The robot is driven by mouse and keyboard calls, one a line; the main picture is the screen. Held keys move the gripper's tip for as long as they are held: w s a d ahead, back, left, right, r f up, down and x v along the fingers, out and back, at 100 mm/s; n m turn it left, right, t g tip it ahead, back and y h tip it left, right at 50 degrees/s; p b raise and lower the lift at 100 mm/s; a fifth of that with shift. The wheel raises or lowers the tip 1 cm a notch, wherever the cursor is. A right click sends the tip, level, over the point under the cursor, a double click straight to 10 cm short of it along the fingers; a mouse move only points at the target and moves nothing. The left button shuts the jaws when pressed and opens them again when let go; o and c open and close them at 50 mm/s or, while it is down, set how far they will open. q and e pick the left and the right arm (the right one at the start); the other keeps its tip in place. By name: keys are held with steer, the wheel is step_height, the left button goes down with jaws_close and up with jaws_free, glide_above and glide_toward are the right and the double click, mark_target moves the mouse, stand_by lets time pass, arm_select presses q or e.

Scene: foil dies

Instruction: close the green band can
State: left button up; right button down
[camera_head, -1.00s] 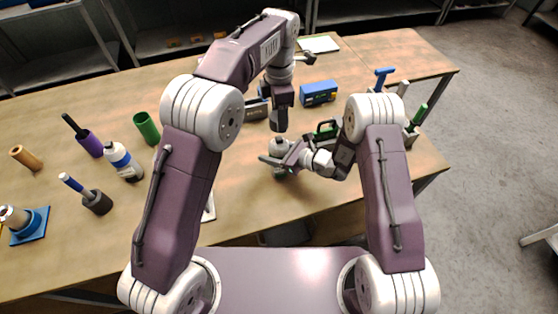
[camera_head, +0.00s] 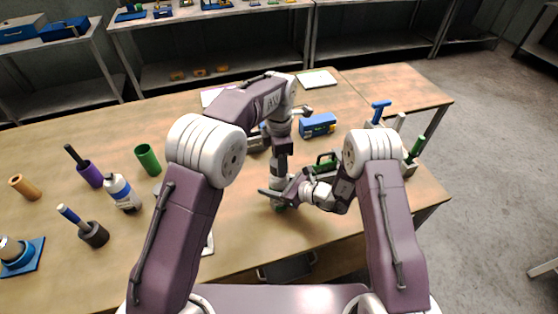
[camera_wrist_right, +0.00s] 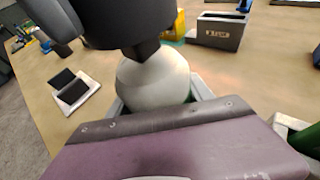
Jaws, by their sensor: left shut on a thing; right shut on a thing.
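The green band can (camera_head: 280,207) stands on the table at the centre of the head view, mostly hidden by my grippers. In the right wrist view its pale, rounded top (camera_wrist_right: 155,82) shows, with a little green below it. My right gripper (camera_head: 276,193) comes in from the right and is shut around the can's body. My left gripper (camera_head: 280,178) points straight down over the can and is shut on a piece at its top, seemingly the lid. In the right wrist view the dark left gripper (camera_wrist_right: 140,48) meets the dome. Whether the lid is fully seated is hidden.
A blue box (camera_head: 317,125) lies behind the can. A green cup (camera_head: 148,160), a white bottle with blue (camera_head: 122,192) and a purple holder (camera_head: 90,174) stand on the left. A rack with coloured handles (camera_head: 408,164) stands right. The table front is fairly clear.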

arm_select(q)
steer(key=shift+f, duration=0.9)
steer(key=shift+f, duration=0.55)
steer(key=o, duration=1.4)
step_height(320, 180, up, 12)
steer(key=shift+f, duration=0.1)
